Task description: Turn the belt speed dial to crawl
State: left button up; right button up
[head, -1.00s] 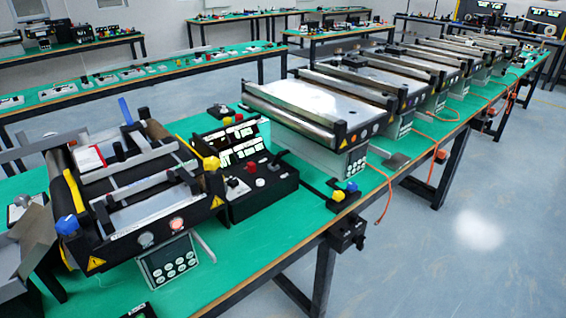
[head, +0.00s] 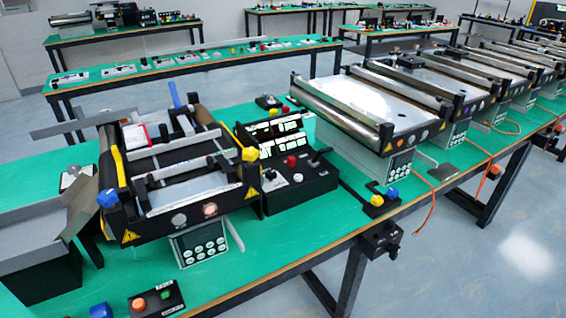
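No gripper shows in the head view. A small black conveyor (head: 135,218) stands on the green bench at left. It has a blue knob (head: 107,199) at its left front corner and a yellow knob (head: 250,155) at its right. A white keypad panel (head: 204,249) hangs under its front. Beside it is a black control box (head: 275,200) with a red button (head: 291,161), a white round control (head: 297,178) and a black lever (head: 317,156). I cannot tell which control is the belt speed dial, and no dial setting is readable.
A small black box (head: 160,301) with an orange button sits at the front edge beside a blue knob (head: 101,311). A dark grey bin (head: 40,270) stands at left. More conveyors (head: 370,103) line the bench at right. Bare green bench top (head: 265,245) shows in front.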

aim_at(271, 175)
jog(key=l, duration=1.15)
jog(key=i+l, duration=0.1)
jog(key=l, duration=1)
jog(key=z, duration=0.05)
